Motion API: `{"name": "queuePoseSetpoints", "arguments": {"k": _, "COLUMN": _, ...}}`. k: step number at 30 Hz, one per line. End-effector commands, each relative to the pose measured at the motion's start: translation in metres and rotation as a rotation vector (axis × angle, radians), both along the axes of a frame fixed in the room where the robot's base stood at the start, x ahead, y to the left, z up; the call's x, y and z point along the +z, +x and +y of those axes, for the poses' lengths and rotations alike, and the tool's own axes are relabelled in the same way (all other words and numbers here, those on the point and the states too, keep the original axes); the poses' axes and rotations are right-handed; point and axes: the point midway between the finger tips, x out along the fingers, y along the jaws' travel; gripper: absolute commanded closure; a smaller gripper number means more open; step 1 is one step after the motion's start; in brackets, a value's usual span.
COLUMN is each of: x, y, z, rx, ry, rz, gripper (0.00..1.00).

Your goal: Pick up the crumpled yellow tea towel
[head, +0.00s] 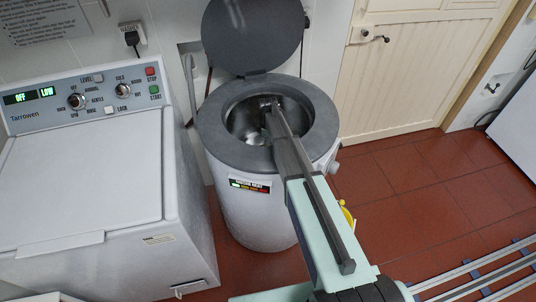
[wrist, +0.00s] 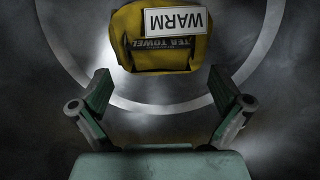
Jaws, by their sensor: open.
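The crumpled yellow tea towel (wrist: 164,52) lies at the bottom of the round metal drum, in the upper middle of the wrist view. It bears a white label reading WARM and the words TEA TOWEL, both upside down. My gripper (wrist: 162,92) is open, its two fingers apart and empty, with the towel ahead between and beyond the fingertips. In the head view my arm reaches down into the open drum (head: 236,122), and the towel is hidden there. I cannot tell the exact gap to the towel.
The grey rim (head: 212,117) of the white cylindrical machine surrounds my arm. Its round lid (head: 250,35) stands open behind. A white washing machine (head: 85,190) stands to the left.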

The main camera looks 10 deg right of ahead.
Motion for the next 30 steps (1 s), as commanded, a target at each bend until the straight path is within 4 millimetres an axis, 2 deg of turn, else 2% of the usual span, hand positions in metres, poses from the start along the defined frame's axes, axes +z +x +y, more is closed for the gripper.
{"name": "queuePoseSetpoints", "arguments": {"k": 9, "x": -0.034, "y": 0.000, "z": 0.000, "rx": 0.000, "ry": 0.000, "rz": 0.001, "gripper": 0.00}}
{"name": "queuePoseSetpoints", "arguments": {"k": 17, "x": -0.038, "y": 0.000, "z": 0.000, "rx": 0.000, "ry": 0.000, "rz": -0.001, "gripper": 0.00}}
{"name": "queuePoseSetpoints", "arguments": {"k": 21, "x": -0.037, "y": 0.000, "z": 0.000, "rx": 0.000, "ry": 0.000, "rz": -0.001, "gripper": 0.50}}
{"name": "queuePoseSetpoints", "arguments": {"k": 22, "x": -0.038, "y": 0.000, "z": 0.000, "rx": 0.000, "ry": 0.000, "rz": -0.001, "gripper": 0.54}}
{"name": "queuePoseSetpoints", "arguments": {"k": 25, "x": -0.037, "y": 0.000, "z": 0.000, "rx": 0.000, "ry": 0.000, "rz": -0.001, "gripper": 0.54}}
{"name": "queuePoseSetpoints", "arguments": {"k": 26, "x": -0.037, "y": 0.000, "z": 0.000, "rx": 0.000, "ry": 0.000, "rz": -0.001, "gripper": 0.60}}
{"name": "queuePoseSetpoints", "arguments": {"k": 30, "x": -0.037, "y": -0.001, "z": 0.000, "rx": 0.000, "ry": 0.000, "rz": -0.001, "gripper": 0.60}}
